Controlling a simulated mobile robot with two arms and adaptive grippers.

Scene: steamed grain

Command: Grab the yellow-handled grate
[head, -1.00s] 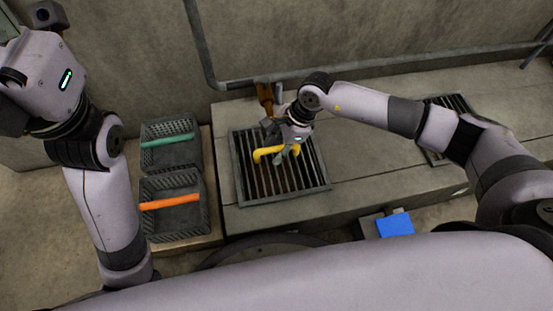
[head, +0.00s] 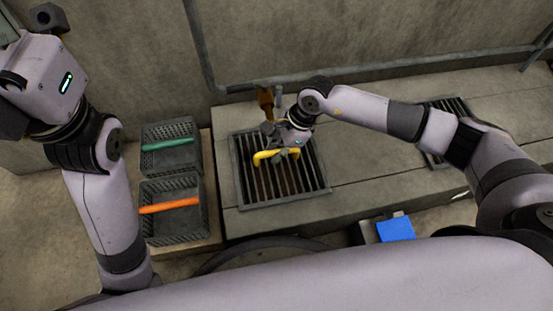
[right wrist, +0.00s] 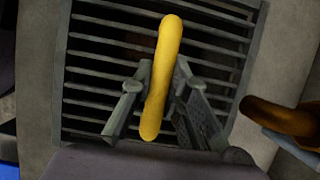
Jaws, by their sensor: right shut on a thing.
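The grate (head: 292,184) is a dark square of metal bars set in the top of the concrete counter. Its yellow handle (head: 264,155) runs across the bars near the middle. My right gripper (head: 285,154) reaches down over the grate and is shut on the yellow handle. In the right wrist view the yellow handle (right wrist: 168,45) stands between the two grey fingers, with the grate bars (right wrist: 105,68) behind it. The grate lies flat in its place. Of my left arm, only links show at the left; its fingers are out of the picture.
A brown-handled fitting (head: 265,97) stands just behind the grate. Two dark baskets, with a green handle (head: 167,145) and an orange handle (head: 168,206), are on the left. A blue pad (head: 396,228) is in front. Another grate (head: 452,105) lies at the right.

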